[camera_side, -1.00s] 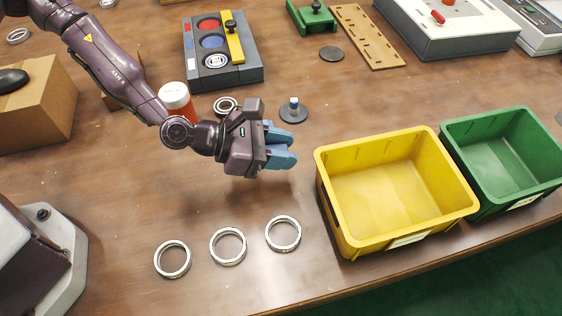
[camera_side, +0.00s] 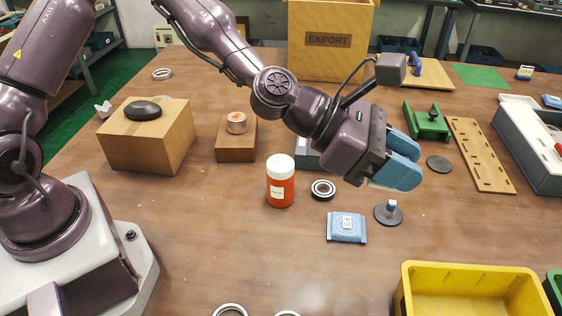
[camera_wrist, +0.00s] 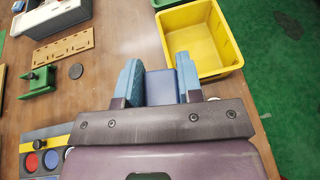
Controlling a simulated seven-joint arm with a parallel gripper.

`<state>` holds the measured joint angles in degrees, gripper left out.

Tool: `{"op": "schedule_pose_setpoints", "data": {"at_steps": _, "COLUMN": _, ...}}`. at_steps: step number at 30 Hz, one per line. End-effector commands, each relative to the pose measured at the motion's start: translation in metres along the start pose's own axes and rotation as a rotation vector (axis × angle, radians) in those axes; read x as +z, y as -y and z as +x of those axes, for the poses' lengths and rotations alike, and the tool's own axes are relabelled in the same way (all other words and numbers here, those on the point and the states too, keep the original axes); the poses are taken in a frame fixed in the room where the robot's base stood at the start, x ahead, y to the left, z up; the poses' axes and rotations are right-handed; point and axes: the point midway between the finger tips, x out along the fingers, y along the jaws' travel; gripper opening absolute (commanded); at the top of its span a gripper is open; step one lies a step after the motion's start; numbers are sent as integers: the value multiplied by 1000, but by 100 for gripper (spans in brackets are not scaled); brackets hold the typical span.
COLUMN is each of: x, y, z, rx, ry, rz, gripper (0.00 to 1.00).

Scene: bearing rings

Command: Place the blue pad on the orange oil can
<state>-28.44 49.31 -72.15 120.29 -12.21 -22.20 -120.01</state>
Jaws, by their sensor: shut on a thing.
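My gripper (camera_side: 408,160) is raised above the table at centre right, its light-blue fingers pointing right. In the wrist view my gripper (camera_wrist: 160,85) is shut on a flat slate-blue piece, which I take for the blue pad (camera_wrist: 161,88); it fills the gap between the fingers. In the side view the fingers mostly hide it. The orange oil can (camera_side: 280,190), an upright orange container with a white lid, stands on the table left of and below the gripper, apart from it. A light-blue packet (camera_side: 346,234) with a white label lies flat on the table.
A black-and-silver ring (camera_side: 323,190) and a dark round knobbed disc (camera_side: 388,214) lie near the can. A brown block (camera_side: 236,145) bears a small tin (camera_side: 236,122). A cardboard box (camera_side: 148,150) is at left. A yellow bin (camera_side: 470,275) stands at front right.

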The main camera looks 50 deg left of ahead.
Motion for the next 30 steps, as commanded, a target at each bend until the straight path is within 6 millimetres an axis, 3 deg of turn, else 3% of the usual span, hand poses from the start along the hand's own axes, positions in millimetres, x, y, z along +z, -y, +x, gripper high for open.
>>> {"op": "schedule_pose_setpoints", "data": {"at_steps": 7, "x": 36, "y": 0, "z": -15, "rx": 3, "ry": 3, "rz": 3, "gripper": 10}}
{"op": "schedule_pose_setpoints", "data": {"at_steps": 20, "x": -10, "y": -19, "z": -32, "rx": -85, "ry": 2, "rz": 27, "gripper": 10}}
{"op": "schedule_pose_setpoints", "data": {"at_steps": 30, "x": -60, "y": -40, "z": -71, "rx": -221, "ry": 3, "rz": 82, "gripper": 10}}
